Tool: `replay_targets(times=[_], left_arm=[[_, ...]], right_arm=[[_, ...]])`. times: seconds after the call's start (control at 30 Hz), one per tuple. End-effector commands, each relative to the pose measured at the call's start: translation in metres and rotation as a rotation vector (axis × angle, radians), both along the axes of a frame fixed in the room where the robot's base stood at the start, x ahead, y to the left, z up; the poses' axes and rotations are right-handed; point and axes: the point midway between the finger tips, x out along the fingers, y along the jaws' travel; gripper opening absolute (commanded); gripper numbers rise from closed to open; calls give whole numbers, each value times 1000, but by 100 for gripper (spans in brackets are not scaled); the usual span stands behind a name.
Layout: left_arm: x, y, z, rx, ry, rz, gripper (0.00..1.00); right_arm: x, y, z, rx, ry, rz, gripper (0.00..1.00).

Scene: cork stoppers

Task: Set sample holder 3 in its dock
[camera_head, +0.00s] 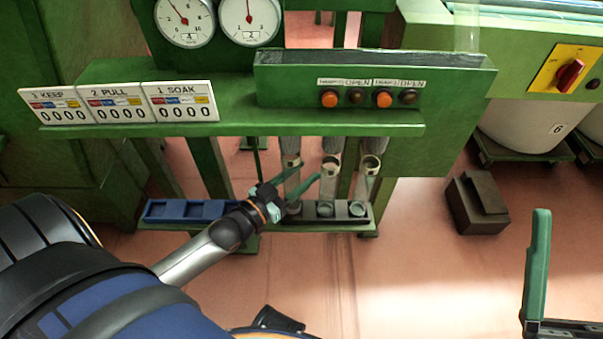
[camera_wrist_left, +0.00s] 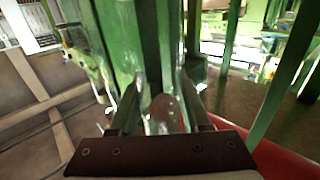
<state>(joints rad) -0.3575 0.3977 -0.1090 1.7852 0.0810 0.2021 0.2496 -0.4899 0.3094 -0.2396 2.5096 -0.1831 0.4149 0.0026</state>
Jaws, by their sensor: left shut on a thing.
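Three clear tube-shaped holders with cork-coloured tops stand in a row in the head view: a left one (camera_head: 292,181), a middle one (camera_head: 326,186) and a right one (camera_head: 366,186). Their bases are at a dark grey rack (camera_head: 270,219). I cannot read which is sample holder 3. My left gripper (camera_head: 307,174) is shut on the left holder, its green fingers on either side of the tube. In the left wrist view a clear rounded thing (camera_wrist_left: 165,112) is between the fingers. My right gripper (camera_head: 568,270) shows at the lower right, one finger upright, apparently open and empty.
A blue rack (camera_head: 190,210) with empty-looking compartments adjoins the grey rack on the left. A green shelf (camera_head: 235,122) with counters and orange buttons overhangs the holders. A dark block (camera_head: 477,203) sits on the floor at right.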

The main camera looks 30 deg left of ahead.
Motion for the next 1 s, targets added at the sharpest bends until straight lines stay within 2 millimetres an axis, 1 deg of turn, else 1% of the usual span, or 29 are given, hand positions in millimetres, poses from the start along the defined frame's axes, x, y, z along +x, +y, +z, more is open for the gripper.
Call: replay_targets(times=[1.0], left_arm=[[0,0,-12,0,-2,0,0]], right_arm=[[0,-1,-3,8,-2,-4,83]])
